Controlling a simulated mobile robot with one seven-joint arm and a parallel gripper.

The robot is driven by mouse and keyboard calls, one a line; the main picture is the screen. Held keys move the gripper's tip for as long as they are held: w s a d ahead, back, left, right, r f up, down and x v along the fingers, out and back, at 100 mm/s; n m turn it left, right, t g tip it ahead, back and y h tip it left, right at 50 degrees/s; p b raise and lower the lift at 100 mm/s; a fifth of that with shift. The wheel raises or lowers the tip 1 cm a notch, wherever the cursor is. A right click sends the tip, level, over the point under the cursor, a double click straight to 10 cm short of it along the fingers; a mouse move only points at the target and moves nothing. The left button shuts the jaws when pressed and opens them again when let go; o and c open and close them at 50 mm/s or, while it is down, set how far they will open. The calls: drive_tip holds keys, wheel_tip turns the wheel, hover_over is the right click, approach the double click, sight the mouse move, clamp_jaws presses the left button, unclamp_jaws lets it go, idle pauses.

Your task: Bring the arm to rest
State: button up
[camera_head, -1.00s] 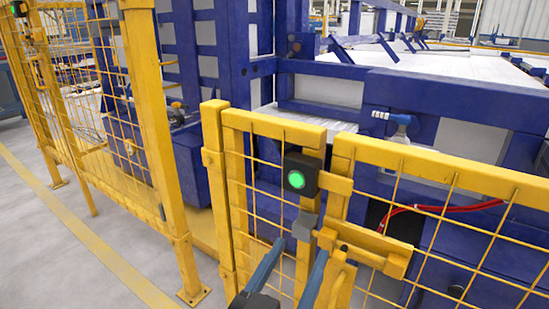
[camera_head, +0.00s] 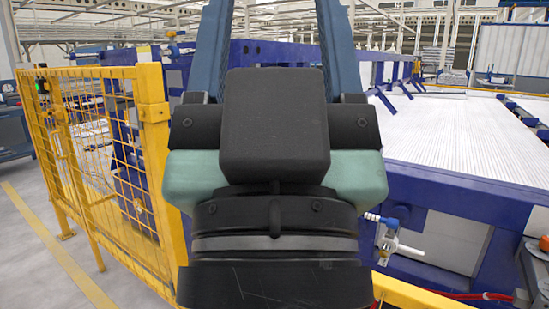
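My gripper (camera_head: 274,35) fills the middle of the camera_head view, close to the camera and pointing up. Its two blue fingers rise from the black and pale green gripper body and stand wide apart. Nothing shows between them, but the fingertips run out at the top edge. My wrist's dark rings show below. My gripper hides the middle of the scene, including part of the yellow fence.
A yellow mesh fence (camera_head: 152,115) with a small green-lit box (camera_head: 42,85) stands at the left. Blue machinery (camera_head: 430,200) with a white ribbed bed (camera_head: 450,130) lies behind and right. Grey floor (camera_head: 30,250) is open at the far left.

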wheel_tip(320, 180, up, 26)
drive_tip(key=p, duration=2.3)
drive_tip(key=shift+f, duration=0.2)
